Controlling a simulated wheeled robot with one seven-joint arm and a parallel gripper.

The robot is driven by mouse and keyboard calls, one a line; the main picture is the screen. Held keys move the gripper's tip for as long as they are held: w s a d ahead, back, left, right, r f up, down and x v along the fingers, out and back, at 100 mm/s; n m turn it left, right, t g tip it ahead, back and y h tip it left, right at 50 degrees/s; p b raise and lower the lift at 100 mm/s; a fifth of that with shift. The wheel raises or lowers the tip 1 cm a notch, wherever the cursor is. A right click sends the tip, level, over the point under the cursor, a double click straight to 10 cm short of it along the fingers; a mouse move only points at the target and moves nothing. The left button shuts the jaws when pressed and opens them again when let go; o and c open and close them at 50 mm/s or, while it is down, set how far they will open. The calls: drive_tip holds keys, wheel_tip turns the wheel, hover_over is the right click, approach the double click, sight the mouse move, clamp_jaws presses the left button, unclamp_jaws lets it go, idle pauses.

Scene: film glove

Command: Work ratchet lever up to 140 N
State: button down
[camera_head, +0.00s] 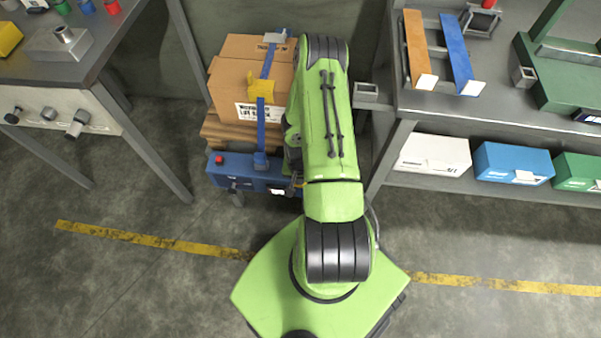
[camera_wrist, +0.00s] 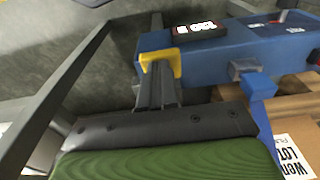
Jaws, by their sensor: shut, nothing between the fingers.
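The blue tensioner unit (camera_head: 250,172) stands in front of the strapped boxes, with a red button on its left end. In the wrist view the unit (camera_wrist: 225,50) fills the upper right. Its black display (camera_wrist: 200,28) shows white digits upside down, too small to read surely. A yellow piece (camera_wrist: 160,58), which looks like part of the lever, sits at its edge. My gripper (camera_wrist: 157,80) is shut and empty, its dark fingertips at or right against the yellow piece; contact is unclear. In the head view my arm hides most of the gripper and lever.
A blue strap (camera_head: 268,62) with a yellow fitting (camera_head: 264,84) runs over cardboard boxes (camera_head: 230,88) on a pallet. A bench (camera_head: 75,72) stands left, and shelving (camera_head: 420,108) with bins stands close right of my arm. The floor in front is clear.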

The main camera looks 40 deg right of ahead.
sight(299, 187)
drive_tip(key=shift+s+a+f+b, duration=0.2)
drive_tip(key=shift+f+b, duration=0.15)
drive_tip(key=shift+f, duration=0.2)
drive_tip(key=shift+s+a+f+b, duration=0.15)
drive_tip(key=shift+a+f+b, duration=0.15)
drive_tip(key=shift+f, duration=0.2)
drive_tip(key=shift+s+a+f+b, duration=0.15)
drive_tip(key=shift+f+b, duration=0.2)
drive_tip(key=shift+f, duration=0.2)
